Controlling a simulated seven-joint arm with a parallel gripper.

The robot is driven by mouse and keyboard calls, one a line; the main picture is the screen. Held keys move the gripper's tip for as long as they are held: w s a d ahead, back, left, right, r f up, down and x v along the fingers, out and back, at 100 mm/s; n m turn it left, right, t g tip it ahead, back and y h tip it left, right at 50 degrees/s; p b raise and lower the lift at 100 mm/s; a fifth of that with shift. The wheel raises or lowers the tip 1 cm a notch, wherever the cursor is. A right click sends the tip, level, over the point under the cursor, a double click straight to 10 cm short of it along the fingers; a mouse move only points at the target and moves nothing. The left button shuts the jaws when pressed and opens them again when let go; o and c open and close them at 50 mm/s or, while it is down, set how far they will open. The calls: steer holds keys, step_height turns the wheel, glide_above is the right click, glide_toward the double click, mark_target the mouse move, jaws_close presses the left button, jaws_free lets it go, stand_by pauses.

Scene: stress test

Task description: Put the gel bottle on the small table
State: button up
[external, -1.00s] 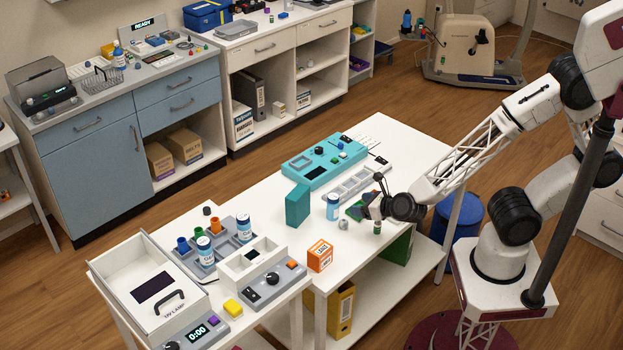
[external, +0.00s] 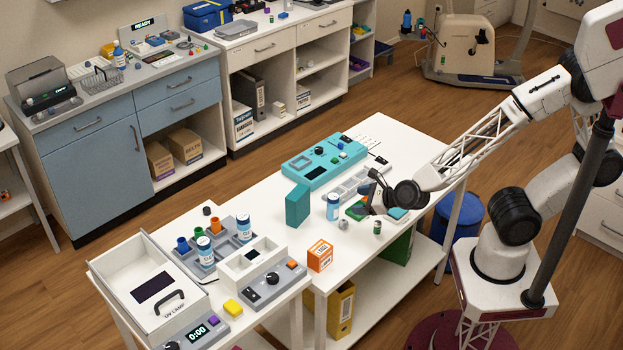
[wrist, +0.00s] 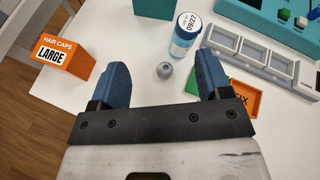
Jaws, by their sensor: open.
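Two similar bottles, (external: 205,251) and (external: 244,228), stand in a grey tray on the lower white table (external: 130,318) at the left. I cannot read which is the gel bottle. My gripper (external: 371,200) is low over the long table, right of the dated bottle. In the wrist view my gripper (wrist: 164,72) is open, with a small grey knob-like piece (wrist: 165,70) seen between the fingers.
An orange box (external: 320,255) and a teal block (external: 298,206) stand left of the dated bottle. A teal device (external: 325,162) and a grey compartment tray (wrist: 262,52) lie behind. A small green-topped vial (external: 377,227) stands near the front edge. Bare tabletop shows around the orange box.

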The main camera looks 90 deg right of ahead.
steer(key=s+a+r+n+g+y, duration=0.1)
steer(key=s+a+r+n+y, duration=0.25)
steer(key=r+n, duration=0.45)
steer(key=s+a+r+n+g+y, duration=0.2)
steer(key=s+a+r+n+y, duration=0.15)
steer(key=n, duration=0.85)
steer(key=s+d+r+n+g+h, duration=0.1)
steer(key=s+r+n+g, duration=0.2)
steer(key=s+n, duration=0.4)
steer(key=s+d+r+n+g, duration=0.1)
steer(key=s+r+n+g, duration=0.2)
steer(key=s+n, duration=0.5)
steer(key=n, duration=0.2)
steer(key=shift+r+n+h, duration=0.25)
steer(key=shift+n+h, duration=0.15)
steer(key=shift+o, duration=0.4)
